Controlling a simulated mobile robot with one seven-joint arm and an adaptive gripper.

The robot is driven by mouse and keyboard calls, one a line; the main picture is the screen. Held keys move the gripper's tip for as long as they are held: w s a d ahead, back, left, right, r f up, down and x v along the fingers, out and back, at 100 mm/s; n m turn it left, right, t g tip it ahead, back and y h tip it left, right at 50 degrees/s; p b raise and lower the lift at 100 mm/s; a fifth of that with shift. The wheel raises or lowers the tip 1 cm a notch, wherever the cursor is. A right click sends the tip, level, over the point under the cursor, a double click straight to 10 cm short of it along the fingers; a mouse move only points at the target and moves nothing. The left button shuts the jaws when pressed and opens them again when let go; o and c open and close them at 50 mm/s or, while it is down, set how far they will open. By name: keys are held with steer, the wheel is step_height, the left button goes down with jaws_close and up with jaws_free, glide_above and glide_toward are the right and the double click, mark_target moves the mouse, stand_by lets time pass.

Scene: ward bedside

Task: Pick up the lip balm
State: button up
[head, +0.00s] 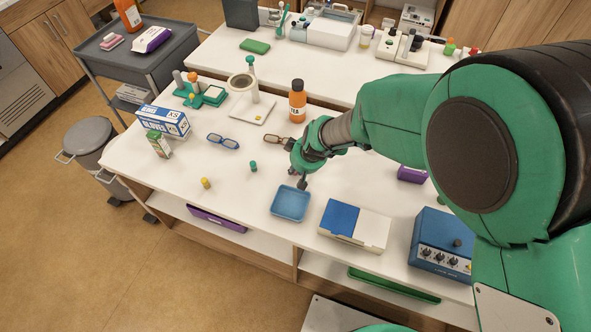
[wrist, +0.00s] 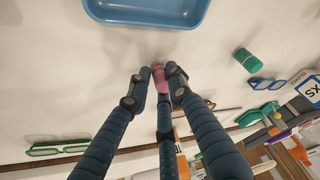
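The end of my arm, with my gripper (head: 301,183), reaches down to the white table just behind the blue tray in the head view. In the wrist view the dark fingers of my gripper (wrist: 158,76) converge closely around a small pink piece (wrist: 159,78), which may be the lip balm. The fingers partly hide it, and I cannot tell whether they press on it. The head view does not show this pink piece clearly. A small teal cylinder (head: 253,166) stands apart on the table, and it also shows in the wrist view (wrist: 245,60). A small yellow-topped bottle (head: 205,183) stands further left.
The blue tray (head: 291,203) lies close to my fingertips; its rim shows in the wrist view (wrist: 147,24). Blue glasses (head: 223,141), brown glasses (head: 273,139) and an orange bottle (head: 297,101) are behind. A blue-and-white case (head: 372,232) lies right. The table's front left is mostly clear.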

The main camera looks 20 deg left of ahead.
steer(key=shift+c, duration=0.3)
steer(key=shift+r+p, duration=1.35)
steer(key=shift+r, duration=3.65)
steer(key=w+d+m+p, duration=0.2)
steer(key=w+d+p, duration=0.2)
steer(key=w, duration=0.5)
steer(key=w+d+m+h+p, duration=0.1)
steer(key=w+d+m+p, duration=0.2)
steer(key=w+d, duration=0.6)
steer(key=w+d+m+h+p, duration=0.1)
steer(key=w+d+m+p, duration=0.1)
steer(key=w+d+p, duration=0.4)
steer(key=shift+w+d+f+m, duration=0.3)
steer(key=shift+w+d+f, duration=0.15)
steer(key=shift+w, duration=1.9)
